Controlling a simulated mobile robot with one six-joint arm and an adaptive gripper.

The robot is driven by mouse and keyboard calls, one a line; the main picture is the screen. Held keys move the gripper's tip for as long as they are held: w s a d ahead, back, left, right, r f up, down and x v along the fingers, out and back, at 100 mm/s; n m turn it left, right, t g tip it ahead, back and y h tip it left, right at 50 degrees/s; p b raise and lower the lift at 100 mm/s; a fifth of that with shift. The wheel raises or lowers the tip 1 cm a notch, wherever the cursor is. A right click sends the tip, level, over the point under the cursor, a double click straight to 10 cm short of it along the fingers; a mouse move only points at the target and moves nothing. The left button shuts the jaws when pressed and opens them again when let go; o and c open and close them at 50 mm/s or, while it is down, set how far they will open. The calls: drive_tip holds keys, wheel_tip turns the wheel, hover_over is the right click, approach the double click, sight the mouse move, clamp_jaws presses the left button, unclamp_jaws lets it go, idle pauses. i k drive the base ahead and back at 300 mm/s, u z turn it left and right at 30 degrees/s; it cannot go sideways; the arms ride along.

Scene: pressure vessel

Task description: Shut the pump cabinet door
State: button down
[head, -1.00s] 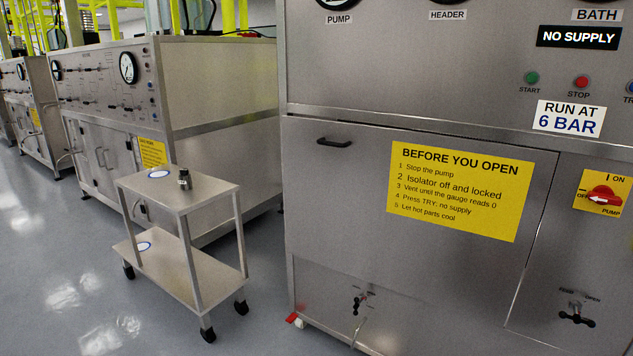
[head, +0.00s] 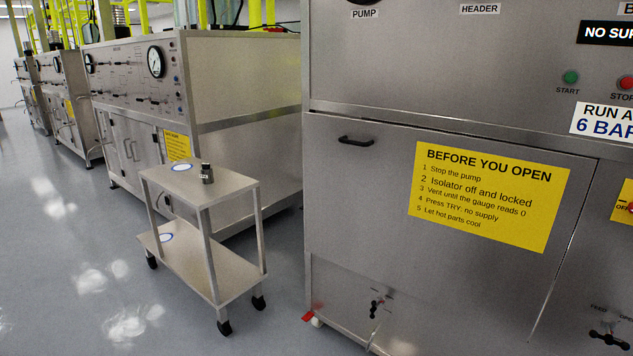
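The pump cabinet door (head: 380,215) is the large steel panel on the front of the near machine in the head view. It has a black handle (head: 356,140) at its upper left and a yellow "BEFORE YOU OPEN" sign (head: 490,195). The panel looks roughly flush with the cabinet front, with a thin dark line along its top and right edges. I cannot tell whether it is fully shut. My gripper is not in view.
A two-shelf steel trolley (head: 207,240) on casters stands left of the cabinet, with a small dark object (head: 207,173) on top. A small valve handle (head: 376,307) sits below the door. Grey floor (head: 75,270) is clear at left. Similar machines (head: 145,115) stand behind.

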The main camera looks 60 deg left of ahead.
sight(476, 229)
drive_tip(key=z, duration=0.1)
drive_tip(key=k, duration=0.9)
drive_tip(key=u, duration=2)
drive_tip(key=i, duration=1)
drive_tip(key=z, duration=0.15)
